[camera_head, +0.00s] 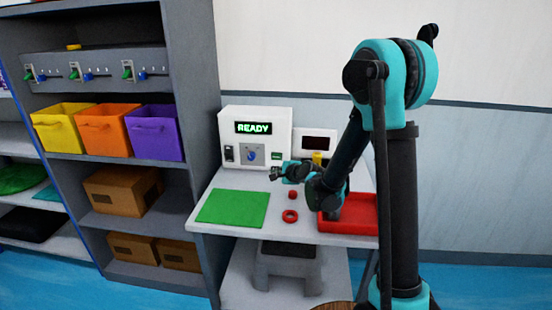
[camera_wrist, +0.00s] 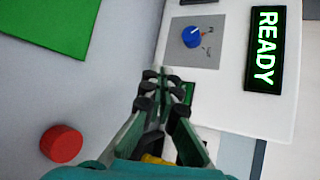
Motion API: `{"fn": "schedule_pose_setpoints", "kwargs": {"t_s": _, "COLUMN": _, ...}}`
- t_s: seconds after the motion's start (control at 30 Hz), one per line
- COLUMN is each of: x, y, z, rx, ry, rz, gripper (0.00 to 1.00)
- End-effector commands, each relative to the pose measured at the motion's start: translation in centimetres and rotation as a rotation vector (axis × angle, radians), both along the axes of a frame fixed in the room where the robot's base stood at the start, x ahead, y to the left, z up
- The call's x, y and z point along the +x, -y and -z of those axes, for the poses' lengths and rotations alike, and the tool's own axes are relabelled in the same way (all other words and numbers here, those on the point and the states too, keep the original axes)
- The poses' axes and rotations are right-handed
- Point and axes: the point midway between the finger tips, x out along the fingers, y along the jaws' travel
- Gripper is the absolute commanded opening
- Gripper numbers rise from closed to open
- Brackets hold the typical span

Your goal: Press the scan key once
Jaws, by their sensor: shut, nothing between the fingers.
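The white machine (camera_head: 228,122) stands at the back of the table with its display (camera_head: 253,128) lit and reading "READY". A small green key (camera_head: 277,156), which I take for the scan key, sits low on the right of its front. It also shows in the wrist view (camera_wrist: 189,92), partly hidden behind my fingers; its label is not readable. My gripper (camera_head: 275,173) is shut and empty, just in front of and below the key. In the wrist view my fingertips (camera_wrist: 164,83) overlap the key's edge; I cannot tell whether they touch it.
A blue dial (camera_head: 252,155) and a black switch (camera_head: 229,153) are left of the key. A green mat (camera_head: 232,207), a red cylinder (camera_head: 292,195), a red ring (camera_head: 290,216) and a red tray (camera_head: 347,227) lie on the table. A second unit (camera_head: 318,142) stands right.

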Motion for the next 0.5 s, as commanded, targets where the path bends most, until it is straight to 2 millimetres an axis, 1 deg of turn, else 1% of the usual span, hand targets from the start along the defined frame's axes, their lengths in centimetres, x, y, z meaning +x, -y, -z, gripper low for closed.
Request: {"fn": "schedule_pose_setpoints", "kwargs": {"t_s": 0.5, "x": 6.3, "y": 0.2, "z": 0.0, "rx": 0.0, "ry": 0.001, "rz": 0.001, "gripper": 0.0}}
